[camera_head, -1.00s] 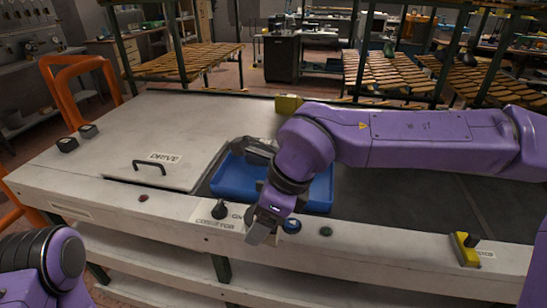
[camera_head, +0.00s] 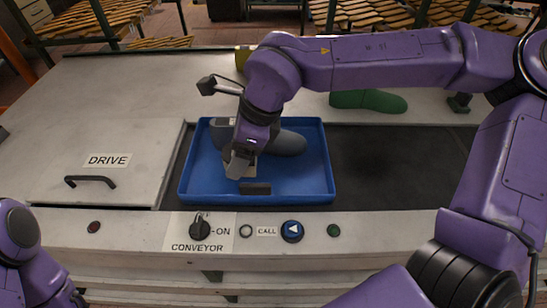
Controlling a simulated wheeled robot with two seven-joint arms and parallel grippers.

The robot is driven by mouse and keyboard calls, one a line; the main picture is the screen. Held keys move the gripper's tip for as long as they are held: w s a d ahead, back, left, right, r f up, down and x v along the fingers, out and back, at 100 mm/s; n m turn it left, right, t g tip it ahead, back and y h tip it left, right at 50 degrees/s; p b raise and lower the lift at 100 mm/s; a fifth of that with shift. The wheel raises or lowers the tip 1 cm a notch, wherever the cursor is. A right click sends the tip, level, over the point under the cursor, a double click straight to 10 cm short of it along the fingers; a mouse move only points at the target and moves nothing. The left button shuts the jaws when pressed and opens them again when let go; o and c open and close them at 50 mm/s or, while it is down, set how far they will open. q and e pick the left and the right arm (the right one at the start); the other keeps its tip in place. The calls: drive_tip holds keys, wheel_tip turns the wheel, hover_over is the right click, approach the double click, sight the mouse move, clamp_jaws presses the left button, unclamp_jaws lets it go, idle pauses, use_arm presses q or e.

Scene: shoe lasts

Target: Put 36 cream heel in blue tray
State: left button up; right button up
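The blue tray (camera_head: 318,185) lies on the dark conveyor belt, in the middle of the camera_head view. A grey shoe-last-shaped piece (camera_head: 288,143) lies in it, partly hidden behind my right gripper. My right gripper (camera_head: 241,168) reaches down into the tray, close to its near side. A small pale patch shows at its fingertips; I cannot tell if this is the cream heel, or if the fingers are open or shut. A small dark block shape (camera_head: 255,188) shows just below the fingertips. My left arm shows at the lower left, its gripper out of view.
A green last (camera_head: 368,101) lies on the pale surface behind the belt, with a dark piece (camera_head: 459,103) to its right. A yellow object (camera_head: 242,57) stands behind my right arm. The belt (camera_head: 400,165) right of the tray is clear. Conveyor controls (camera_head: 200,228) line the front edge.

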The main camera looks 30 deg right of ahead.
drive_tip(key=d+f, duration=0.2)
drive_tip(key=d, duration=0.1)
drive_tip(key=d+f+p, duration=0.1)
drive_tip(key=d+f, duration=0.2)
drive_tip(key=d+f+p, duration=0.1)
drive_tip(key=d+f, duration=0.1)
drive_tip(key=d, duration=0.2)
drive_tip(key=shift+w+f, duration=0.4)
drive_tip(key=f, duration=0.3)
drive_tip(key=shift+d+f+p, duration=0.2)
drive_tip(key=shift+f+p, duration=0.1)
drive_tip(key=shift+f, duration=0.1)
drive_tip(key=shift+f, duration=0.15)
drive_tip(key=o, duration=1.1)
